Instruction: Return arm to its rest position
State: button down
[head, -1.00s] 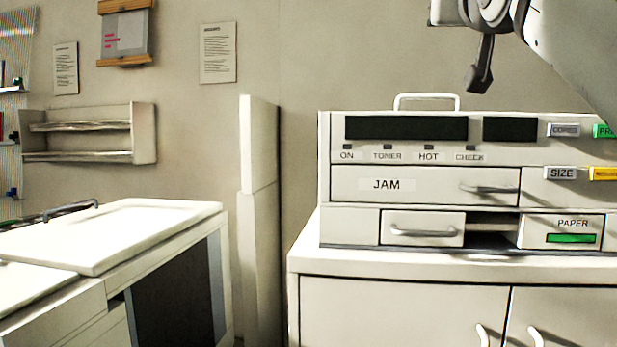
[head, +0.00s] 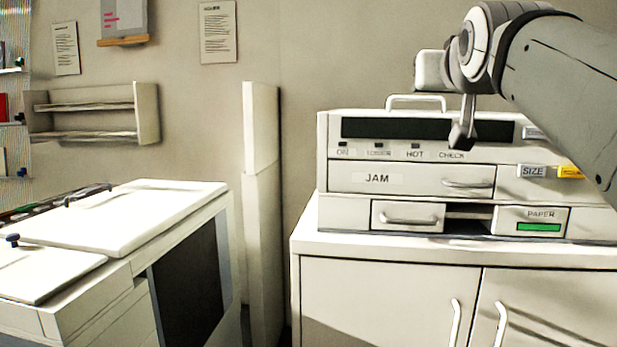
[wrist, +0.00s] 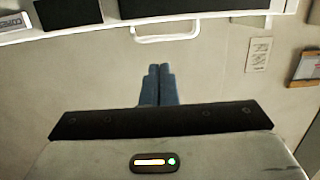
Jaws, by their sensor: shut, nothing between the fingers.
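My arm reaches in from the right edge of the head view, bent at a round grey joint. My gripper (head: 462,138) hangs from it, pointing down in front of the dark panel of the white copier-like machine (head: 345,180). In the wrist view my gripper (wrist: 157,70) shows two blue-grey fingers together with nothing between them. Beyond the fingertips is the machine's top handle (wrist: 166,32), apart from them. The arm hides part of the machine's upper right side.
The machine stands on a white cabinet (head: 390,285) with two handled doors. A white unit with flat lids (head: 130,215) is at left, beside a tall white post (head: 262,200). A small shelf (head: 95,112) and paper notices (head: 218,32) are on the wall.

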notch_tip(320, 180, down, 8)
jog(key=a+g+y+p, duration=0.15)
jog(key=g+p, duration=0.25)
jog(key=p, duration=0.4)
jog(key=s+a+f+g+p, duration=0.2)
jog(key=s+f+g+p, duration=0.3)
jog(key=s+f, duration=0.4)
jog(key=s+a+f+n+g+p, duration=0.1)
jog(key=s+f+g+p, duration=0.3)
jog(key=s+f+p, duration=0.4)
notch_tip(320, 180, down, 2)
jog(key=shift+s+a+f+n+g+y, duration=0.3)
jog(key=shift+s+a+g+y, duration=0.2)
jog(key=shift+s, duration=0.6)
jog(key=shift+r, duration=0.1)
